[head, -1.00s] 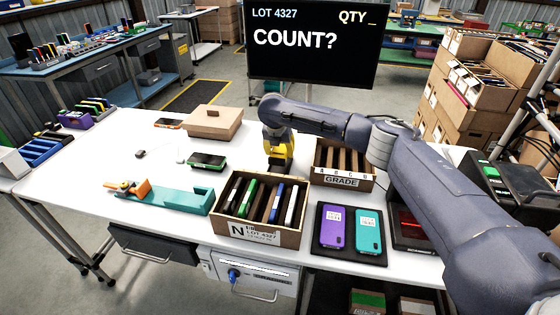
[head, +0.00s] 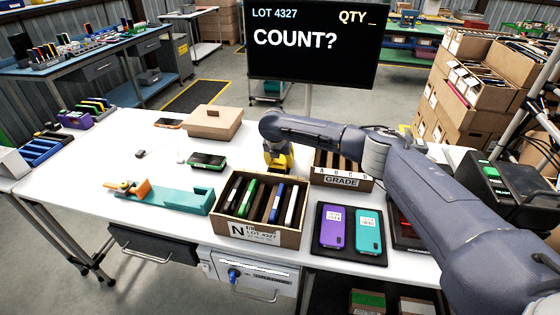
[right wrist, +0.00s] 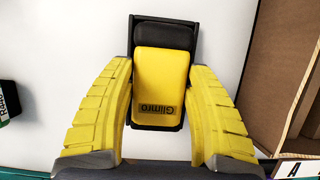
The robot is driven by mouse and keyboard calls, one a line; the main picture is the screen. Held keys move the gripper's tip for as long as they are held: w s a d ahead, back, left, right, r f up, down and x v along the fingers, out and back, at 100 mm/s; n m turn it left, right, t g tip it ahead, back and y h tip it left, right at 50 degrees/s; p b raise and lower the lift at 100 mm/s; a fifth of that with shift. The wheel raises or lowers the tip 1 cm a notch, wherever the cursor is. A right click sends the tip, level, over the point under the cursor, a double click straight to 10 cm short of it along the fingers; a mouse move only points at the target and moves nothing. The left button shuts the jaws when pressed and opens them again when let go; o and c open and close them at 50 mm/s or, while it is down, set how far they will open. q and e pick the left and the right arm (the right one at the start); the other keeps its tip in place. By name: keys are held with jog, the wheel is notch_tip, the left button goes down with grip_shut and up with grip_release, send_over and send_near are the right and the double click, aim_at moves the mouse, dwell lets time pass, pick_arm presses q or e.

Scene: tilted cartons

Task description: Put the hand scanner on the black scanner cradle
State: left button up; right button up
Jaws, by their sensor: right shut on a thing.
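The hand scanner (right wrist: 162,80) has a yellow face marked "Glimro" and a dark end. In the right wrist view it lies between the yellow fingers of my right gripper (head: 278,163), which is shut on it. A black frame (right wrist: 136,20) shows around the scanner's edges, low over the white table. My left gripper is not in view.
The "N" carton (head: 231,226) with several devices stands in front of my gripper; the "GRADE" carton (head: 341,182) is close on its right. A black tray (head: 349,252) holds purple and teal phones. A teal dispenser (head: 172,197) lies left. The table's left middle is mostly clear.

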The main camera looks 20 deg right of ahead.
jog(key=o, duration=1.1)
jog(key=shift+f, duration=0.15)
jog(key=v, duration=1.2)
